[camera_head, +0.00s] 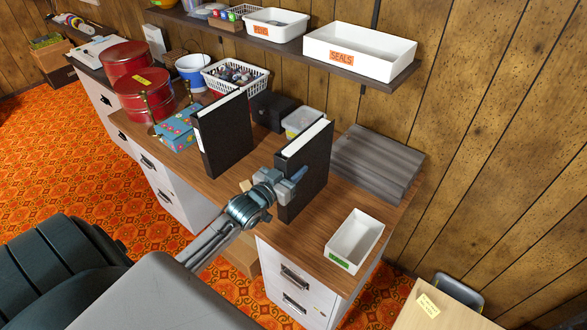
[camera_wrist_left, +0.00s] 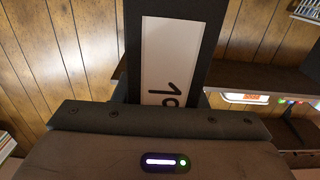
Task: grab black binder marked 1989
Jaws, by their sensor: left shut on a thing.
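Two black binders stand upright on the wooden desk (camera_head: 221,184) in the head view. My left gripper (camera_head: 284,186) is shut on the spine side of the right binder (camera_head: 314,164). The left binder (camera_head: 226,136) stands apart from it, with a pale label on its spine. In the left wrist view the held binder (camera_wrist_left: 203,35) rises above my gripper, and its white label (camera_wrist_left: 168,50) shows the sideways digits "19". The rest of its number is hidden behind the gripper. My right gripper is not in view.
A white tray (camera_head: 342,253) with a green label sits at the desk's right end. A grey ridged slab (camera_head: 378,163) lies behind the held binder. A clear box (camera_head: 300,121), a floral box (camera_head: 176,132) and red tins (camera_head: 146,101) stand leftward. A shelf (camera_head: 393,82) overhangs the back.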

